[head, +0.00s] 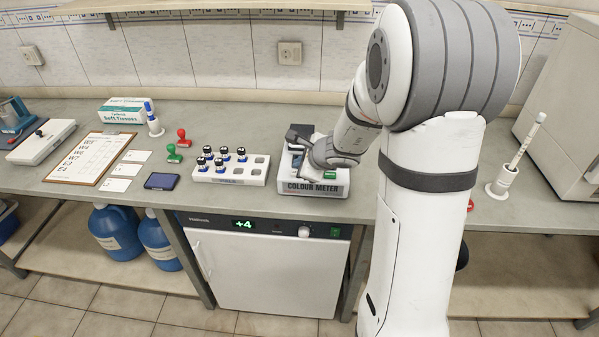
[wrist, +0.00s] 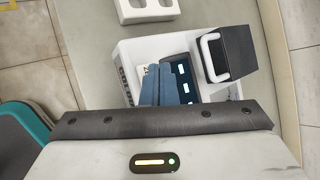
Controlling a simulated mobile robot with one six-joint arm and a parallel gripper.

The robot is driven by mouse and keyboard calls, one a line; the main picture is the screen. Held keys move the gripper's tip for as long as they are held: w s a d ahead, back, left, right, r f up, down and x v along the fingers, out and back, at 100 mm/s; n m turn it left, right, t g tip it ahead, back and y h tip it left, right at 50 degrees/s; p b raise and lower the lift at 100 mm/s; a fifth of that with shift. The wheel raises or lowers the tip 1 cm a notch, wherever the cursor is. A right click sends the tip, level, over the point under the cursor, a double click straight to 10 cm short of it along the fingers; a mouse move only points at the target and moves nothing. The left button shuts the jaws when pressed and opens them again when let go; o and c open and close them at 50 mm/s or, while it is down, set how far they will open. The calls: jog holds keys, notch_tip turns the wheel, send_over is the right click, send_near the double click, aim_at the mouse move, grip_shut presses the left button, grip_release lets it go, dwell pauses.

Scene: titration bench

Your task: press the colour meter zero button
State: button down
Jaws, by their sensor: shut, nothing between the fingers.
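The colour meter (head: 312,189) is a white box labelled COLOUR METER on its front, standing on the bench. In the wrist view the white meter body (wrist: 128,60) shows a dark lid with a white handle (wrist: 212,58) and a dark panel with small pale marks. My gripper (head: 299,158) is over the meter, and it also shows in the wrist view (wrist: 163,75), with its fingers together and empty. The fingers cover part of the panel. I cannot tell whether they touch it. A small green patch (head: 330,174) shows near the meter's front right. I cannot make out the zero button.
A white rack with dark-capped vials (head: 232,173) stands just left of the meter. A white holder with a rod (head: 503,180) stands at right. A shelf (head: 200,6) hangs above.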

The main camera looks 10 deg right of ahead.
jog(key=shift+f, duration=0.2)
jog(key=shift+w+f+b, duration=0.1)
jog(key=shift+f+b, duration=0.15)
jog(key=shift+b, duration=0.4)
jog(key=shift+f+b, duration=0.45)
jog(key=shift+b, duration=0.1)
dwell(0.3)
jog(key=shift+r, duration=0.1)
jog(key=shift+r+p, duration=0.65)
jog(key=shift+r, duration=0.15)
notch_tip(320, 180, up, 5)
jog(key=p, duration=0.4)
jog(key=shift+r, duration=0.1)
dwell(0.6)
